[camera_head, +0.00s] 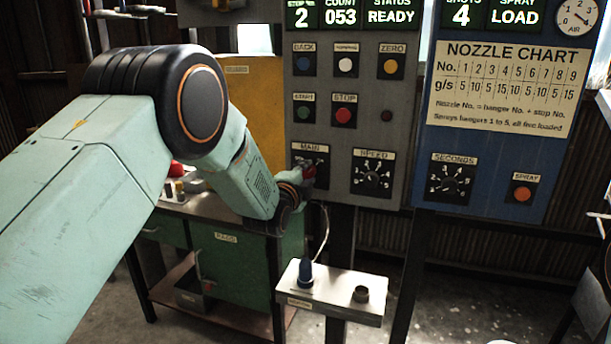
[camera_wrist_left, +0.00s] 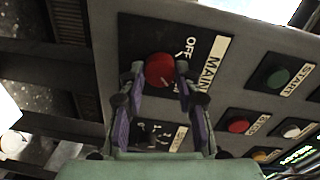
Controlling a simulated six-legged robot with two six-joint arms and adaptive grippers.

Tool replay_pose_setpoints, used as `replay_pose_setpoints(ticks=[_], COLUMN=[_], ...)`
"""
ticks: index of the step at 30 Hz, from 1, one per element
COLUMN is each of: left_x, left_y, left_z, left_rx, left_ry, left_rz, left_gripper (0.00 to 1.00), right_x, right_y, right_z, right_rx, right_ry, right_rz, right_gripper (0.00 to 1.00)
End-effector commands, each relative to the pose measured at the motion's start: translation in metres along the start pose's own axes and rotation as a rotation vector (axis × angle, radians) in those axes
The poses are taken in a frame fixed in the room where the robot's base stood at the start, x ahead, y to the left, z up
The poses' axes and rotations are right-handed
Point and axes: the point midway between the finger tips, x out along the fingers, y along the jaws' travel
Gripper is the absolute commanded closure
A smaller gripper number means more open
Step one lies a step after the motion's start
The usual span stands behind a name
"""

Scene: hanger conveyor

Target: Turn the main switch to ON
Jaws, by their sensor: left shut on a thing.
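The main switch is a red knob (camera_wrist_left: 160,70) on a black plate (camera_wrist_left: 135,38) labelled MAIN, with OFF legible beside the knob. In the head view the red knob (camera_head: 309,171) shows just past my left gripper (camera_head: 303,181), on the grey panel. In the wrist view my left gripper (camera_wrist_left: 160,82) has one finger on each side of the knob and is shut on it. Which mark the knob points to cannot be told, as the fingers and arm cover part of the plate. My right gripper is in neither view.
The grey panel (camera_head: 350,125) also has a SPEED dial (camera_head: 372,174), a red STOP button (camera_head: 343,115) and a green START button (camera_head: 303,113). A blue panel (camera_head: 480,160) stands to the right.

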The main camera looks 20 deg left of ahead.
Motion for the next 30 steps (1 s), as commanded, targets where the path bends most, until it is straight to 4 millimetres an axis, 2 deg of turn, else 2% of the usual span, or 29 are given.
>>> replay_pose_setpoints(ticks=[10, 11, 18, 30], left_x=[0.0005, 0.0005, 0.0003, -0.0039], left_y=[-0.0024, -0.0024, -0.0012, -0.0003], left_z=[-0.0013, -0.0013, -0.0008, -0.0001], left_rx=[0.005, 0.005, 0.003, 0.002], left_ry=[0.003, 0.003, 0.002, 0.0], left_rz=[-0.005, -0.005, -0.002, 0.0], left_gripper=[0.99, 0.66, 0.46, 0.44], right_x=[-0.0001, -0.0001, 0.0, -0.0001], right_y=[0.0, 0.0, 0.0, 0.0], right_z=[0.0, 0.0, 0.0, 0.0], right_rx=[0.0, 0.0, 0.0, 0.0], right_ry=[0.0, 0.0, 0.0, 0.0], right_rz=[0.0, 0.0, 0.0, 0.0], right_gripper=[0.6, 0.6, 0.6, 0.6])
